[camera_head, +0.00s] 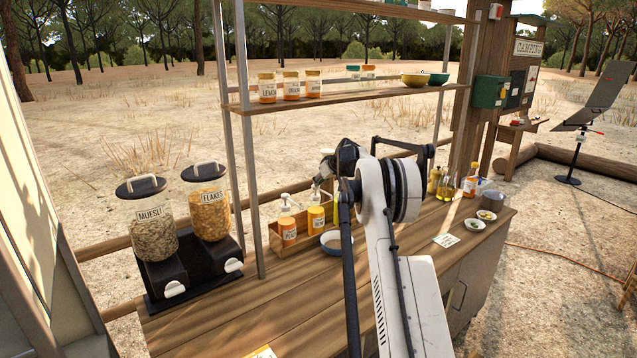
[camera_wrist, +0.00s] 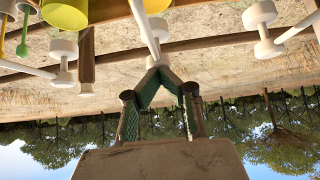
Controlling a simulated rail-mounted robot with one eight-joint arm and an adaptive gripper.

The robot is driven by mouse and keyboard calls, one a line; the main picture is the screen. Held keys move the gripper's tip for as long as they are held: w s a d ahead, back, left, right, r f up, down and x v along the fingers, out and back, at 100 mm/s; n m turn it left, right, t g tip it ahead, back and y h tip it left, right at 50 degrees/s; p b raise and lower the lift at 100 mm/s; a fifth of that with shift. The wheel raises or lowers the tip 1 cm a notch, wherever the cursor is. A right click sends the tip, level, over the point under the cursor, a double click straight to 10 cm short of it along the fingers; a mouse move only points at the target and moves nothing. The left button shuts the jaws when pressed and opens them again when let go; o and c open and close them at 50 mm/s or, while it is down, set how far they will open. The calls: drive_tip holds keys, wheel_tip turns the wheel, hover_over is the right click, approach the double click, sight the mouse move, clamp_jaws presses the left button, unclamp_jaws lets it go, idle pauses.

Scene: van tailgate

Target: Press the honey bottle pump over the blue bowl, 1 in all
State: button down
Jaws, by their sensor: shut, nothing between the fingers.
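Pump bottles with white heads (camera_head: 285,200) stand in a wooden caddy (camera_head: 273,245) on the counter. A label that reads as honey cannot be made out. The blue-rimmed bowl (camera_head: 331,242) sits on the counter just right of the caddy, partly hidden by my arm. In the wrist view, which is upside down, my gripper (camera_wrist: 158,76) is shut and empty. Its fingertips are close to a white pump spout (camera_wrist: 148,28); whether they touch is unclear. Other white pump heads (camera_wrist: 260,16) (camera_wrist: 62,50) are on both sides. My fingers are hidden in the head view.
Muesli and flakes dispensers (camera_head: 178,225) stand at the left. A shelf (camera_head: 345,97) with jars and bowls spans above the counter. Oil bottles (camera_head: 447,187) and small dishes (camera_head: 474,225) are at the right. The front left counter is mostly clear.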

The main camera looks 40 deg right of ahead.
sight(318, 188)
drive_tip(key=shift+f+b, duration=0.6)
drive_tip(key=shift+f, duration=0.25)
drive_tip(key=shift+r, duration=0.15)
wheel_tip(318, 188, up, 5)
drive_tip(key=shift+f+p, duration=0.2)
drive_tip(key=shift+p, duration=0.7)
drive_tip(key=b+v, duration=0.2)
drive_tip(key=v, duration=0.7)
drive_tip(key=shift+s, duration=0.45)
drive_tip(key=shift+a, duration=0.1)
